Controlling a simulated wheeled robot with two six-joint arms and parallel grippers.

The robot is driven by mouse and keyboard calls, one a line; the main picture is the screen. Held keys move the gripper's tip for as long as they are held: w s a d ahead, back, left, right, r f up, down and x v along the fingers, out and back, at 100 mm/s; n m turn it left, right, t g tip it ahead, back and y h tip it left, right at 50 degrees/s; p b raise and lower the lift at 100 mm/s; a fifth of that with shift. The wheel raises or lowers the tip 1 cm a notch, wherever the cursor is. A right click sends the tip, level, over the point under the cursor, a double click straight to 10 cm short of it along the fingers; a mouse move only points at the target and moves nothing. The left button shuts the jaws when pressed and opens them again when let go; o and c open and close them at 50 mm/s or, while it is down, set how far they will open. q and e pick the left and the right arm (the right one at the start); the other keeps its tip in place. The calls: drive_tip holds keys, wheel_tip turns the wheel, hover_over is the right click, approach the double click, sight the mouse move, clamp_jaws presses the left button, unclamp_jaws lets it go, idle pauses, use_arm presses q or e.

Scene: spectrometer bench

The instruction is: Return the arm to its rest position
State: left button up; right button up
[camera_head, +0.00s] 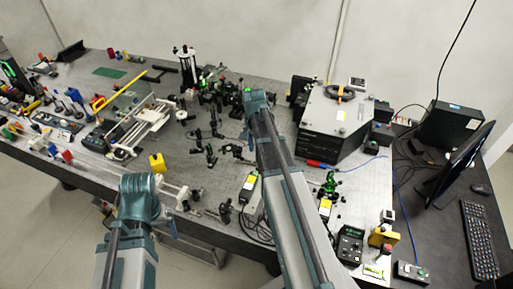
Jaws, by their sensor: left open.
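My left arm comes in at the lower left and bends at a teal joint in front of the bench's near edge. My left gripper (170,228) is small and partly hidden beside that joint; it is open, and nothing shows in it. My right arm reaches up over the middle of the bench and ends in view at a teal joint near the black optical mounts. My right gripper cannot be made out.
The grey optical bench (215,225) is crowded with mounts. A yellow block (157,163) and a rail stage (145,125) stand at left. A grey-black instrument box (335,125) stands right of my right arm. A monitor (460,165) and keyboard (479,240) are on the dark desk.

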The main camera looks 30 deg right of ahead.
drive_tip(key=s+a+f+n+b, duration=0.5)
drive_tip(key=a+f+b, duration=0.2)
drive_tip(key=a, duration=0.2)
drive_tip(key=s+a+f+n+b, duration=0.5)
drive_tip(key=a+f+b, duration=0.2)
drive_tip(key=a, duration=0.3)
drive_tip(key=s+a+f+n+b, duration=0.6)
drive_tip(key=a+f+b, duration=0.2)
drive_tip(key=a, duration=0.2)
drive_tip(key=shift+a+h, duration=0.25)
drive_tip(key=shift+h, duration=0.15)
